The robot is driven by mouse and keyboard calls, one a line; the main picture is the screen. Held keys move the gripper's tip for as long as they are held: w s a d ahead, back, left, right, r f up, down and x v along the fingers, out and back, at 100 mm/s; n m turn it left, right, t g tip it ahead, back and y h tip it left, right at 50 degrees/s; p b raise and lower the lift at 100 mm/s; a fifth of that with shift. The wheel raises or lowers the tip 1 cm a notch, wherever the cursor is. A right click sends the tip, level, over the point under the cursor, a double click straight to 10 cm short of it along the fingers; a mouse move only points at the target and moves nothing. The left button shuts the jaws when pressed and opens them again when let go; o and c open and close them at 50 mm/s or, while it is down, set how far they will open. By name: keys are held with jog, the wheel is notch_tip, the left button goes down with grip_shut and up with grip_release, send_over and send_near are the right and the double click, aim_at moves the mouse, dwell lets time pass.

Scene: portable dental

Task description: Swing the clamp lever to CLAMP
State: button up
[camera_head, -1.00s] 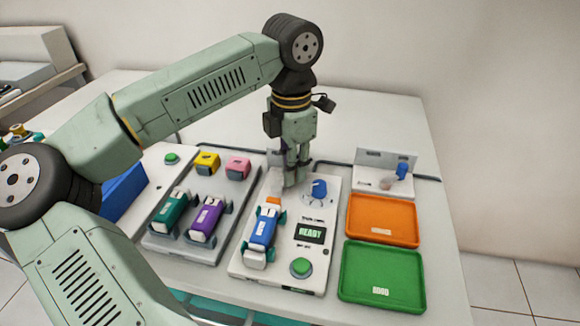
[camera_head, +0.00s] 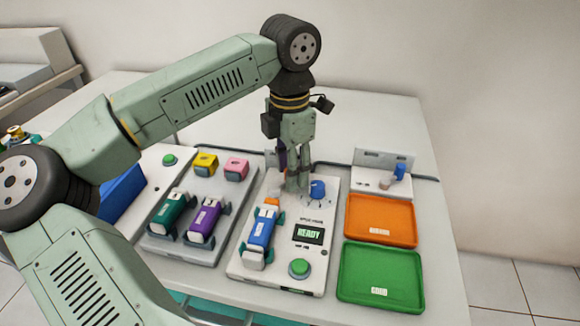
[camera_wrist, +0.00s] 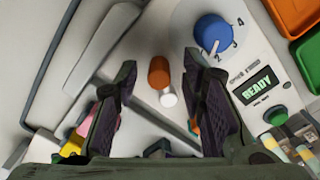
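An orange-brown cylinder with a white round end (camera_wrist: 160,74), which looks like the clamp lever's knob, shows in the wrist view on the white unit. My gripper (camera_wrist: 157,80) is open, with its two dark fingers apart on either side of the cylinder and a visible gap to each. I cannot tell whether the fingertips are at its height. In the head view my gripper (camera_head: 298,187) points down over the back part of the white unit (camera_head: 240,268), left of the blue dial (camera_head: 317,190), and largely hides the lever area. No CLAMP label is readable.
A blue handpiece (camera_head: 260,236) lies on the unit, beside a READY display (camera_head: 309,233) and a green button (camera_head: 299,268). Orange (camera_head: 381,221) and green (camera_head: 381,277) trays stand right. A grey rack (camera_head: 165,247) with teal and purple pieces stands left.

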notch_tip(320, 180, up, 12)
dwell(0.5)
jog(key=shift+s, duration=0.1)
